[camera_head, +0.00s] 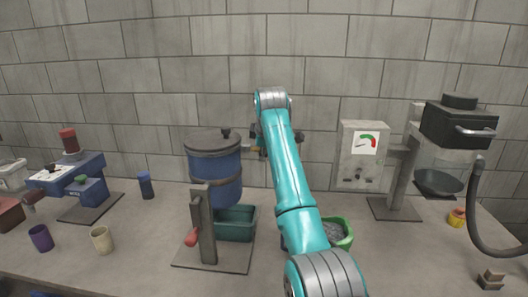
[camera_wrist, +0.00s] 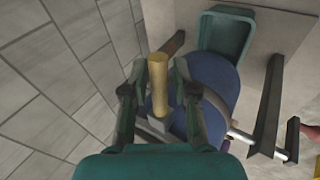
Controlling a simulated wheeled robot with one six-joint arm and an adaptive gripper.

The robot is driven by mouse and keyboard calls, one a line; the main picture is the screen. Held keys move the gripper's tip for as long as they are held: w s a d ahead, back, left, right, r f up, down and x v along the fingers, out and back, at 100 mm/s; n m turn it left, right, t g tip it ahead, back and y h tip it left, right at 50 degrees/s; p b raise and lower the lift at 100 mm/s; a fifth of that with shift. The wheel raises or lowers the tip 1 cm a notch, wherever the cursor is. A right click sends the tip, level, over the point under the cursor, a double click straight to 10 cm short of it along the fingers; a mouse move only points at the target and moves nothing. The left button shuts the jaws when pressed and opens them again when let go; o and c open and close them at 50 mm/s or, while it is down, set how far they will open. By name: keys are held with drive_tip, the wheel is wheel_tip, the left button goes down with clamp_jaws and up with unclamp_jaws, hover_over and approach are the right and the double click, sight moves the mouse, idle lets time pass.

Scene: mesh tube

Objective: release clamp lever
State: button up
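A blue drum (camera_head: 215,172) with a grey lid stands on a post and base plate left of centre in the head view. It shows below my gripper in the wrist view (camera_wrist: 212,85). A brass-yellow cylindrical handle (camera_wrist: 158,88), which looks like the clamp lever's grip, sticks out at the drum's side. My gripper (camera_wrist: 158,74) is open, with one dark finger on each side of this handle and gaps showing between. Contact is not visible. In the head view, my arm hides most of the gripper; a small brass part (camera_head: 250,148) shows beside it.
A red-handled lever (camera_head: 191,237) is on the drum's front post. A teal bin (camera_head: 236,224) sits beneath the drum, and a green bowl (camera_head: 340,234) is right of it. A gauge box (camera_head: 362,155) stands further right. The block wall (camera_head: 330,60) is close behind.

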drive_tip(key=v, duration=1.2)
idle(0.3)
